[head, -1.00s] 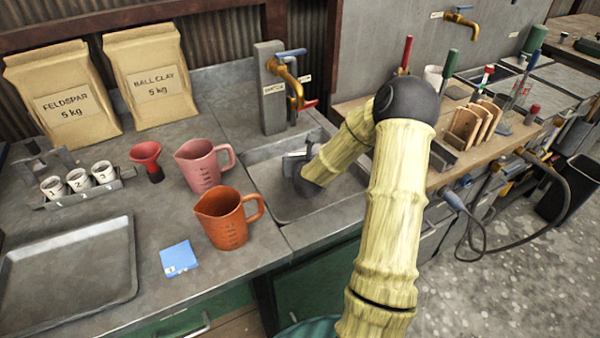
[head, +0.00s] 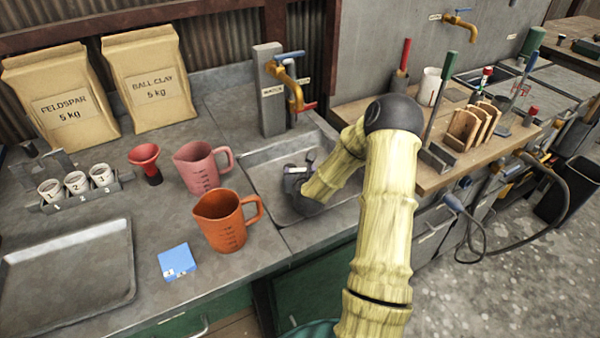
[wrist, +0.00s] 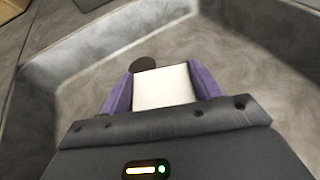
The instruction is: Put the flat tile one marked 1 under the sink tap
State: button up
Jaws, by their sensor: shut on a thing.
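A pale flat tile (wrist: 163,87) sits between the purple fingers of my gripper (wrist: 164,92) in the wrist view. No mark shows on the face I see. My gripper is shut on it, down inside the sink basin (head: 262,158), with the basin floor beyond. In the head view, my gripper (head: 293,178) is at the basin's middle, and I cannot make out the tile clearly. The brass sink tap (head: 293,93), with a blue lever, stands on a grey post behind the basin. Its spout is above and behind my gripper.
An orange jug (head: 226,222) and a pink jug (head: 200,168) stand left of the sink. A blue block (head: 177,261) lies in front of them. A dark round drain (wrist: 143,64) shows beyond the tile. A wooden rack with tools is at the right.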

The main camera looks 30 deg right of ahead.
jog(key=shift+a+f, duration=0.1)
jog(key=o, duration=1)
jog(key=shift+w+a, duration=0.1)
jog(key=shift+a, duration=0.05)
jog(key=shift+o, duration=0.2)
jog(key=shift+r, duration=0.2)
jog(key=shift+s+a, duration=0.1)
jog(key=shift+s, duration=0.35)
jog(key=v, duration=0.6)
jog(key=shift+s+a+r, duration=0.1)
jog(key=shift+s+r, duration=0.15)
jog(key=shift+s, duration=0.05)
